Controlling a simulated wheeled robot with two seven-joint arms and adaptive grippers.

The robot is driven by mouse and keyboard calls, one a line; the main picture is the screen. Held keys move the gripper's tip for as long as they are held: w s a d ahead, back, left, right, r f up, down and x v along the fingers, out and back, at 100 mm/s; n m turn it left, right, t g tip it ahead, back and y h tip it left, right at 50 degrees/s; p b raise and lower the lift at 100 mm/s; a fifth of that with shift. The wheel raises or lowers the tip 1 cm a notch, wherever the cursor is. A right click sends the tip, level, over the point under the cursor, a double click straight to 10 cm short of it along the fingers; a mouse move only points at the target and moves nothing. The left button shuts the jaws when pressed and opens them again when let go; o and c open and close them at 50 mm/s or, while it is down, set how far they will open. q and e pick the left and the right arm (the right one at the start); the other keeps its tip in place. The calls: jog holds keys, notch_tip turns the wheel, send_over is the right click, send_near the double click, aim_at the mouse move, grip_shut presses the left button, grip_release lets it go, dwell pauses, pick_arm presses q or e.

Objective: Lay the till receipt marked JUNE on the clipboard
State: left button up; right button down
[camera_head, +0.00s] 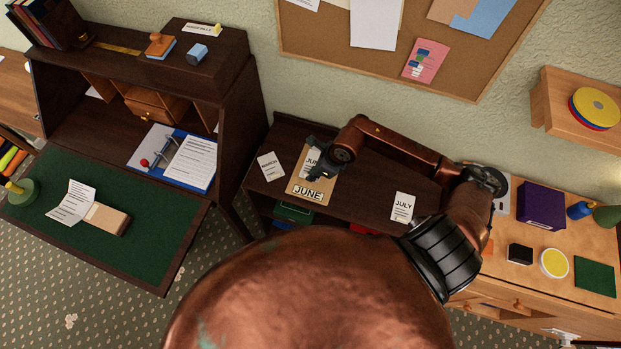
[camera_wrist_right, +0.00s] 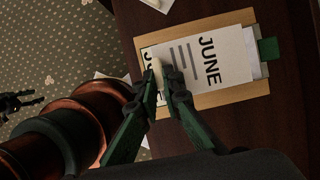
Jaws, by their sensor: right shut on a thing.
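The till receipt marked JUNE (camera_wrist_right: 221,58) is white with grey printed lines. It lies over the tan clipboard (camera_wrist_right: 232,98), with tan showing around it. A green tab (camera_wrist_right: 269,50) shows at the board's far end. In the head view, a white JUNE label (camera_head: 307,191) marks the clipboard's near end. My right gripper (camera_wrist_right: 160,76) is shut at the receipt's near end; its fingers hide part of the label. Whether the receipt touches the board is unclear. A dark shape at the wrist view's left edge may be my left gripper.
The MARCH receipt (camera_head: 271,166) lies left of the clipboard, and the JULY receipt (camera_head: 403,206) lies to its right on the dark cabinet. A desk with a green top (camera_head: 150,240) stands left. A purple box (camera_head: 541,205) stands right. Dark wood between clipboard and JULY is bare.

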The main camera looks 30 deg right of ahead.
jog(key=shift+d, duration=0.15)
jog(key=shift+s+f+b, duration=0.1)
jog(key=shift+f+b, duration=0.15)
jog(key=shift+b, duration=0.05)
pick_arm(q)
jog(key=shift+s+f+b, duration=0.2)
jog(key=shift+f+b, duration=1.85)
jog(key=shift+f, duration=0.35)
pick_arm(e)
jog(key=shift+f, duration=2.8)
pick_arm(q)
jog(key=shift+f, duration=0.2)
pick_arm(e)
jog(key=shift+f, duration=0.15)
pick_arm(q)
jog(key=shift+s+f+b, duration=0.1)
jog(key=shift+f+b, duration=0.25)
jog(key=shift+b, duration=0.25)
pick_arm(e)
jog(key=shift+f, duration=0.5)
pick_arm(q)
jog(key=shift+f, duration=0.25)
pick_arm(e)
jog(key=shift+f, duration=0.35)
jog(key=shift+f+b, duration=0.2)
jog(key=shift+b, duration=0.2)
pick_arm(q)
jog(key=shift+s+f, duration=0.1)
jog(key=shift+f, duration=0.05)
